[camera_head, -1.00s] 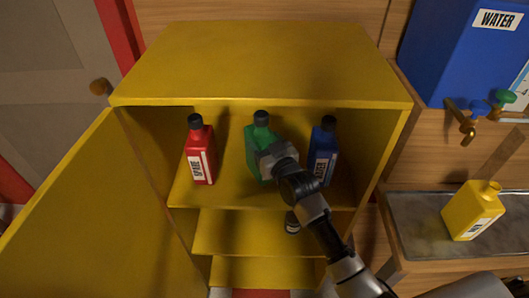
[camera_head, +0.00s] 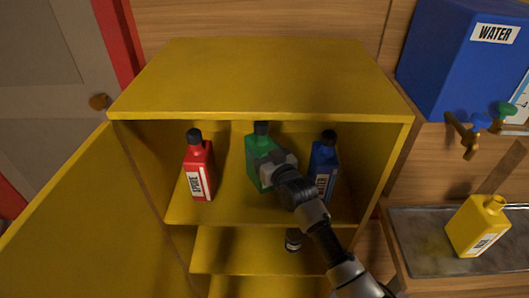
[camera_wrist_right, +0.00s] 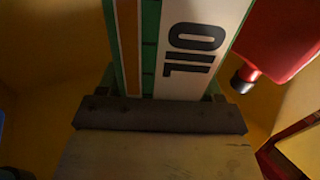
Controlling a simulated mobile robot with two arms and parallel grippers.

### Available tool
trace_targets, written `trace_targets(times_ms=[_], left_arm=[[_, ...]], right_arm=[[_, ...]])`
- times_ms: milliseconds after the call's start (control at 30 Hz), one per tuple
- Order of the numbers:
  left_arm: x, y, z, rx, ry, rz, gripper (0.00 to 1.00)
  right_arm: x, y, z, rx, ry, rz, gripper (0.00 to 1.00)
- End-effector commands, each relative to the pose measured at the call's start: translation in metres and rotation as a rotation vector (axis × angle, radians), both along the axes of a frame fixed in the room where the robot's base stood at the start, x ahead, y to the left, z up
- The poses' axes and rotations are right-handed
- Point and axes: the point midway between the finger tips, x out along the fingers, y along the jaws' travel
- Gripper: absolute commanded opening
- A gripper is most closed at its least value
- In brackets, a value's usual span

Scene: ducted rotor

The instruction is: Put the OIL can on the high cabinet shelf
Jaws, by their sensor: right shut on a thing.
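The green OIL can (camera_head: 256,148) with a black cap stands upright in the top compartment of the open yellow cabinet (camera_head: 260,85), on its high shelf (camera_head: 228,208). My right gripper (camera_head: 268,168) reaches in from the front and is shut on the can. In the right wrist view the OIL label (camera_wrist_right: 195,50) fills the space just beyond the gripper (camera_wrist_right: 160,115). Whether the can's base touches the shelf is hard to tell. My left gripper is out of view.
A red can (camera_head: 199,168) stands left of the OIL can and a blue can (camera_head: 323,165) close on its right. The cabinet door (camera_head: 75,225) hangs open at left. A yellow can (camera_head: 478,228) stands on the counter at right, below a blue WATER tank (camera_head: 460,60).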

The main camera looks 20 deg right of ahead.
Motion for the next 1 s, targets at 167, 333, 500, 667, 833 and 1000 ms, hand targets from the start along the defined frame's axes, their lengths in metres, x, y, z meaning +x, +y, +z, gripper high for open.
trace_targets(times_ms=[167,333,500,667,833,1000], left_arm=[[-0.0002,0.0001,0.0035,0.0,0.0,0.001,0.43],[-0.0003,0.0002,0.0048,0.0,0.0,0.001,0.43],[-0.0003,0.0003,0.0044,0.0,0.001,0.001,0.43],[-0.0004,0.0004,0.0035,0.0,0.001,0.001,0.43],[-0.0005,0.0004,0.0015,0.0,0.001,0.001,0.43],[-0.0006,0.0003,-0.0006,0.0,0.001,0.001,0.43]], right_arm=[[-0.0002,0.0,0.004,0.002,-0.007,0.0,0.0],[-0.0007,0.0,0.0031,0.002,-0.007,0.0,0.0],[-0.0006,0.0001,0.0028,0.002,-0.007,0.0,0.0],[-0.0006,0.0001,0.0016,0.002,-0.007,0.0,0.0],[-0.0006,0.0,-0.0015,0.002,-0.007,0.0,0.0],[-0.0006,0.0,-0.0048,0.001,-0.006,0.0,0.0]])
